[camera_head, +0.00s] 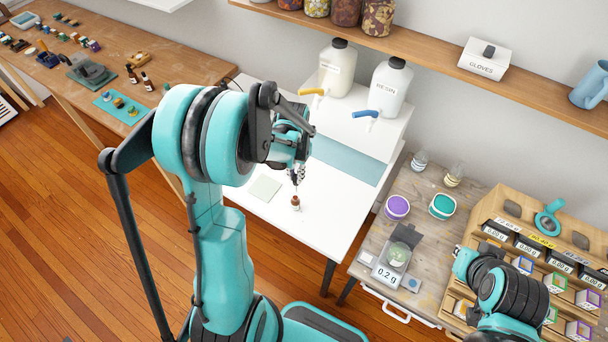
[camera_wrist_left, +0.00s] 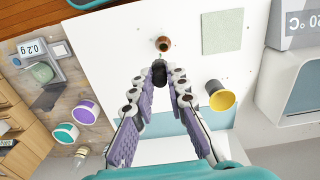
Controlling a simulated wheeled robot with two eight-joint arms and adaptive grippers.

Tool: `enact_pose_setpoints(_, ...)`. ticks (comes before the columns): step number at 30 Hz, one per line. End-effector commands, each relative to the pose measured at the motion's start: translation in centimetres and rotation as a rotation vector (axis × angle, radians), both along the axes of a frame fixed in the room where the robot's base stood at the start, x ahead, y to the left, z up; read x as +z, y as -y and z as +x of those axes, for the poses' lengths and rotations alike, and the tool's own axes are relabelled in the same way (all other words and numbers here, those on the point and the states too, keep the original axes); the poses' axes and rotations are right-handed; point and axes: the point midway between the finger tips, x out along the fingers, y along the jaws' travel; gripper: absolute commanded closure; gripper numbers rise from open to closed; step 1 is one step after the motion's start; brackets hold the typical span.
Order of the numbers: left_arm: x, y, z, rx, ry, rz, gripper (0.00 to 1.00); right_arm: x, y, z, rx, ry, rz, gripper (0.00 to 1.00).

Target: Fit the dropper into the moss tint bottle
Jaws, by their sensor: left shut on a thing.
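A small brown bottle (camera_head: 296,203) stands on the white table, and it also shows in the left wrist view (camera_wrist_left: 163,43). Its label is too small to read. My left gripper (camera_head: 298,174) is above it, and its purple-padded fingers (camera_wrist_left: 160,82) are shut on the dropper's black bulb (camera_wrist_left: 159,72). The dropper's lower end points toward the bottle's mouth. I cannot tell whether the tip is inside the neck. My right arm is at the lower right in the head view; its fingers are hidden.
A pale green square (camera_head: 264,188) lies left of the bottle. Resin jugs (camera_head: 389,87) with a blue and a yellow tap stand behind. A scale (camera_head: 391,262) and purple and green tubs (camera_head: 397,207) are on the wooden bench at right.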

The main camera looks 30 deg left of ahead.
Motion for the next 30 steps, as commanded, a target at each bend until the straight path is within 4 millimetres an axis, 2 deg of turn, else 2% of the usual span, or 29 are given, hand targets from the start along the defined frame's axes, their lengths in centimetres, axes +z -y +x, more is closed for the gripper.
enact_pose_setpoints(4,0.4,-0.3,-0.1,-0.003,0.0,0.0,0.94,0.4,0.0,0.0,0.0,0.0,0.0,1.0)
enact_pose_setpoints(17,0.2,-0.3,-0.1,-0.003,0.0,0.0,0.94,-0.1,0.0,0.0,0.0,0.0,0.0,1.0)
enact_pose_setpoints(30,-3.5,-0.3,-0.1,-0.002,0.0,0.0,0.94,-3.6,0.0,0.0,0.0,0.0,0.0,1.0)
